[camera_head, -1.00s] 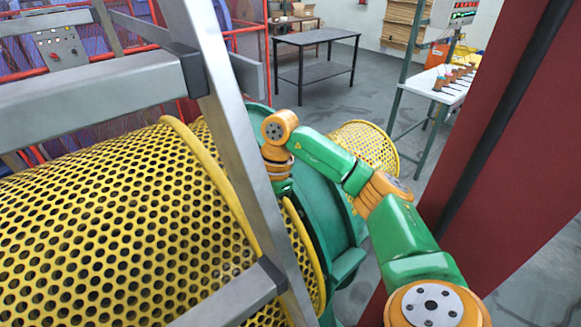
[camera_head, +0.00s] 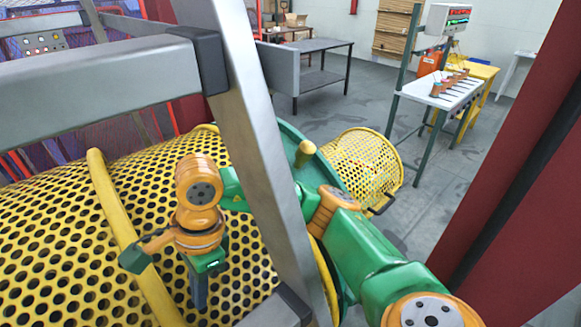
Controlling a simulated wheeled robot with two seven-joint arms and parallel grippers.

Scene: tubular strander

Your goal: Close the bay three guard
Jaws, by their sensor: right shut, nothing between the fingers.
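A large yellow perforated guard section (camera_head: 45,250) fills the lower left, ending at a raised yellow rim (camera_head: 105,195). More yellow perforated guard (camera_head: 245,280) continues right of that rim, behind the grey frame post. A separate yellow perforated guard (camera_head: 358,160) stands beyond the green ring, with a dark handle at its lower right edge. I cannot tell which is bay three's. My right gripper (camera_head: 200,292) is shut and empty, pointing down over the perforated yellow surface just right of the rim. I cannot tell whether it touches. My left gripper is not in view.
A grey post (camera_head: 262,150) and a thick grey rail (camera_head: 90,85) cross close in front. A green ring (camera_head: 300,135) stands behind the post. A dark red column (camera_head: 535,170) bounds the right. A dark table (camera_head: 310,50) and a tool bench (camera_head: 445,93) stand beyond open floor.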

